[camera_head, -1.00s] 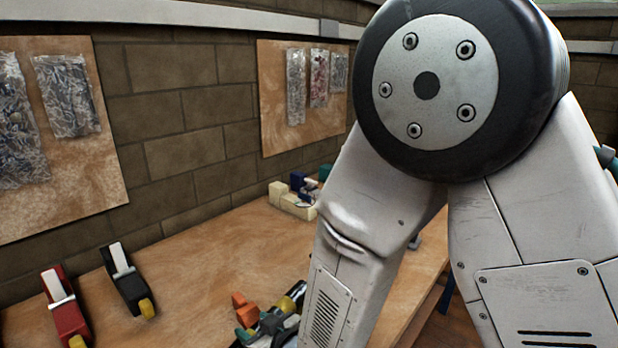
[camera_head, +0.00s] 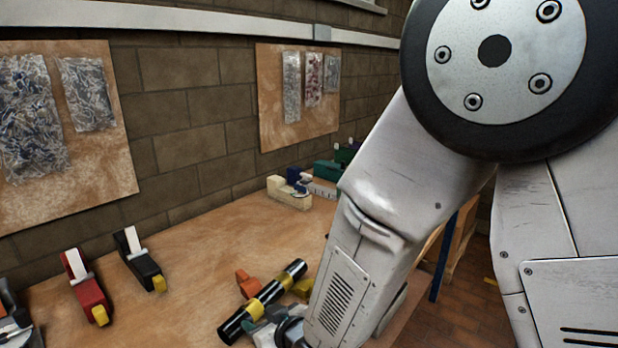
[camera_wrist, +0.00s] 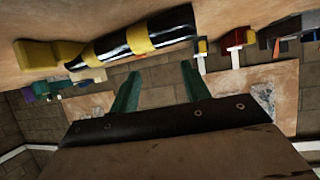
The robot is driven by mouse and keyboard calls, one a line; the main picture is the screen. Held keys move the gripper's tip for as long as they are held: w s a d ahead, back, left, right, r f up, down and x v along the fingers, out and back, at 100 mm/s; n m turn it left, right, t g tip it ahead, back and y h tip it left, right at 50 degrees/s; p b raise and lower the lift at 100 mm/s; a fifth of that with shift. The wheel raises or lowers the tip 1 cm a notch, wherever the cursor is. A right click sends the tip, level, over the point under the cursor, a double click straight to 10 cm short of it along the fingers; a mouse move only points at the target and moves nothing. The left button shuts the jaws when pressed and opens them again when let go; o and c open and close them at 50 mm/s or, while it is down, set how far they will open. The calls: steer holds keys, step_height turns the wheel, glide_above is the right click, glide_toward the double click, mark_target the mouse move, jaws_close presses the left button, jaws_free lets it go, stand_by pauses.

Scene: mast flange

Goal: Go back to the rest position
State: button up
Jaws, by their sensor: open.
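My gripper is open and empty, with its two green fingers (camera_wrist: 161,70) apart in the wrist view. A black tube with yellow bands (camera_head: 290,272) lies at a slant above the bench in the head view, beside my gripper. It also shows in the wrist view (camera_wrist: 112,45), just beyond the fingertips and apart from them. In the head view my arm covers the lower right, and my gripper is partly cut off at the bottom edge beside the tube.
The wooden bench (camera_head: 200,260) carries a red tool (camera_head: 90,292), a black tool (camera_head: 143,262), an orange block (camera_head: 247,284) and a cream block (camera_head: 288,193). A brick wall with boards (camera_head: 120,160) and bags stands behind. Brick floor (camera_head: 465,300) shows at right.

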steer(key=s+d+r+m+g+h, duration=0.15)
steer(key=d+r, duration=0.25)
steer(key=d, duration=0.4)
steer(key=d+r+m+g+h, duration=0.1)
steer(key=d+r+h, duration=0.2)
steer(key=d+r, duration=0.3)
steer(key=s+d+r+m+g+h, duration=0.1)
steer(key=d+r+m+h, duration=0.15)
steer(key=d, duration=0.65)
steer(key=s+d+r+m+g, duration=0.1)
steer(key=s+d+r+g, duration=0.1)
steer(key=s+d, duration=0.4)
steer(key=s+d+r+m+g+h, duration=0.1)
steer(key=s+d+r, duration=0.4)
steer(key=s, duration=0.8)
steer(key=shift+s+d+r+m+g, duration=0.3)
steer(key=shift+d+m+g, duration=0.3)
steer(key=shift+d+g, duration=0.35)
